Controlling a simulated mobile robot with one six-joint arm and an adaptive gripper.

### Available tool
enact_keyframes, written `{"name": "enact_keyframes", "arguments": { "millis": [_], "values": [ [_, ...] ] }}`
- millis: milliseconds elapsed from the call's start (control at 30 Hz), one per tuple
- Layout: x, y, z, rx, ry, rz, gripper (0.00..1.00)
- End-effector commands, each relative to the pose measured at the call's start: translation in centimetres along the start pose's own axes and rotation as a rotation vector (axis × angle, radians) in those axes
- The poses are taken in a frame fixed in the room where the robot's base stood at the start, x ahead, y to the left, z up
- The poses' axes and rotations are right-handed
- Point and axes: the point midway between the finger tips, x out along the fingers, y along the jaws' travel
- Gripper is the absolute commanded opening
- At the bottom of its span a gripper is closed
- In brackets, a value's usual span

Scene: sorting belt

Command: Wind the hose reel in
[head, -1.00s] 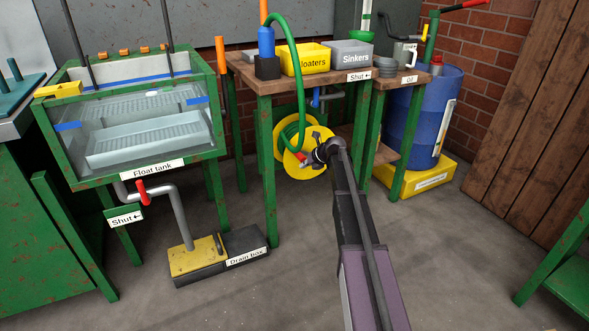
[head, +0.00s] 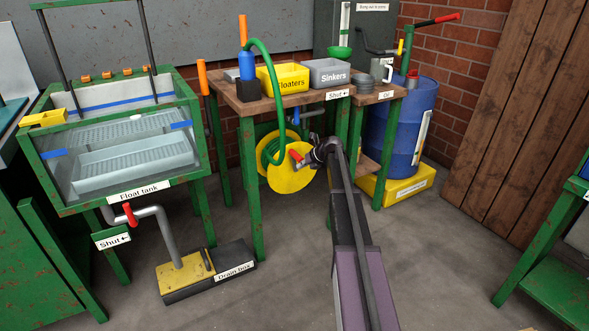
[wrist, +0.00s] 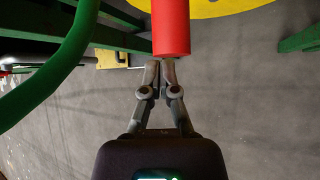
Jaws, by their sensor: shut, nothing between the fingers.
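The hose reel is a yellow disc (head: 291,180) under the wooden table, with green hose (head: 272,95) wound behind it. The hose arches up over the table's front edge to near a blue bottle-shaped thing (head: 246,64). A red crank handle (head: 297,157) sticks out from the reel's face. My gripper (head: 304,163) is beside the handle in the head view. In the wrist view my gripper (wrist: 166,63) is shut and empty, its fingertips close to the end of the red handle (wrist: 171,28). I cannot tell whether they touch it. The yellow disc's edge (wrist: 215,8) and green hose (wrist: 50,80) also show.
Green table legs (head: 251,190) stand close to the left of the reel. The drain box (head: 225,270) is on the floor at left. A blue drum (head: 405,120) stands on a yellow base at right. The floor (head: 440,260) at front right is clear.

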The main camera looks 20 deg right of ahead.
Motion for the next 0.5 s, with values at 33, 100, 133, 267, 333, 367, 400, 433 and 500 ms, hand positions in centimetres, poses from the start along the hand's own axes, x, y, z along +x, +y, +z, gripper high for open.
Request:
{"name": "enact_keyframes", "arguments": {
  "millis": [33, 100, 133, 267, 333, 367, 400, 433, 500],
  "values": [
    [-0.4, -0.5, 0.5, 0.001, -0.001, -0.001, 0.00],
    [-0.6, -0.9, 0.7, 0.000, -0.001, -0.001, 0.00],
    [-0.8, -1.2, 0.8, 0.000, -0.001, -0.001, 0.00],
    [-1.2, -2.0, 1.1, 0.000, -0.002, -0.001, 0.00],
    [-1.3, -2.4, 1.3, 0.000, -0.003, -0.001, 0.00],
    [-1.4, -2.6, 1.3, 0.001, -0.003, -0.001, 0.00],
    [-1.5, -2.8, 1.4, 0.001, -0.003, -0.001, 0.00],
    [-1.5, -2.9, 1.4, 0.001, -0.003, -0.001, 0.00],
    [-1.6, -3.0, 1.5, 0.001, -0.003, -0.001, 0.00]
  ]
}}
